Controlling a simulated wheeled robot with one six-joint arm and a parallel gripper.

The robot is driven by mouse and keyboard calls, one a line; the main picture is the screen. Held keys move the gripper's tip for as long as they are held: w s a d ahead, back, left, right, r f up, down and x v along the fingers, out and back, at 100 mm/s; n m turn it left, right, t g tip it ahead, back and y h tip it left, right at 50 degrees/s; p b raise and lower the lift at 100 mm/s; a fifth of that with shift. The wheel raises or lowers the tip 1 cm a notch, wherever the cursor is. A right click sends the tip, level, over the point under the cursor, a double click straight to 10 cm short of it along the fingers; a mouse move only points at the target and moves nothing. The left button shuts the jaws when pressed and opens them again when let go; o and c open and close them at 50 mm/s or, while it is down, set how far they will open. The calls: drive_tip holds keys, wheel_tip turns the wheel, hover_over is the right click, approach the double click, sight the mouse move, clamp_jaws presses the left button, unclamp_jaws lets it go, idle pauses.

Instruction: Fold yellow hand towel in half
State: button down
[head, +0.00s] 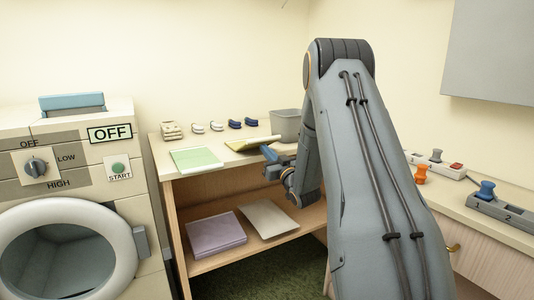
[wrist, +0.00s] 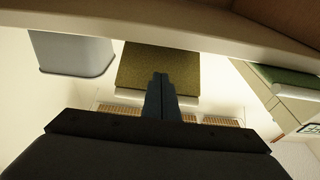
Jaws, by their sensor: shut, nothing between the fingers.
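The yellow hand towel (head: 250,143) is on the wooden shelf top near its front edge, left of the grey bin. In the head view it has a yellow face and a pale strip along its far right side; I cannot tell whether that is a fold. In the wrist view the towel (wrist: 150,62) is an olive-yellow square with a pale band along its lower edge. My gripper (head: 270,160) is at the shelf's front edge, just right of and below the towel. In the wrist view its fingers (wrist: 159,80) are together and empty, overlapping the towel; contact cannot be judged.
A green cloth (head: 197,158) lies left of the towel. The grey bin (head: 285,125) stands behind right. Small items (head: 216,126) line the back. A purple cloth (head: 216,233) and a cream cloth (head: 268,219) lie on the lower shelf (head: 312,214). A washer (head: 62,180) stands left.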

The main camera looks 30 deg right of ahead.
drive_tip(key=shift+w+r+p, duration=0.2)
drive_tip(key=shift+w+r, duration=0.85)
drive_tip(key=shift+r, duration=0.2)
drive_tip(key=shift+w+r+p, duration=0.2)
drive_tip(key=shift+w+r, duration=0.8)
drive_tip(key=shift+r, duration=0.25)
drive_tip(key=shift+r+b+x, duration=0.15)
drive_tip(key=shift+b+x, duration=0.45)
drive_tip(key=shift+x, duration=1.25)
drive_tip(key=shift+r+b+x, duration=0.2)
drive_tip(key=shift+b+x, duration=0.35)
drive_tip(key=shift+x, duration=1.3)
drive_tip(key=shift+s, duration=0.1)
drive_tip(key=shift+w+a+f+b, duration=0.1)
drive_tip(key=shift+w+b, duration=0.8)
drive_tip(key=shift+w, duration=0.65)
drive_tip(key=shift+w+b, duration=0.5)
drive_tip(key=shift+w, duration=0.45)
drive_tip(key=shift+s+r, duration=0.1)
drive_tip(key=shift+r, duration=0.1)
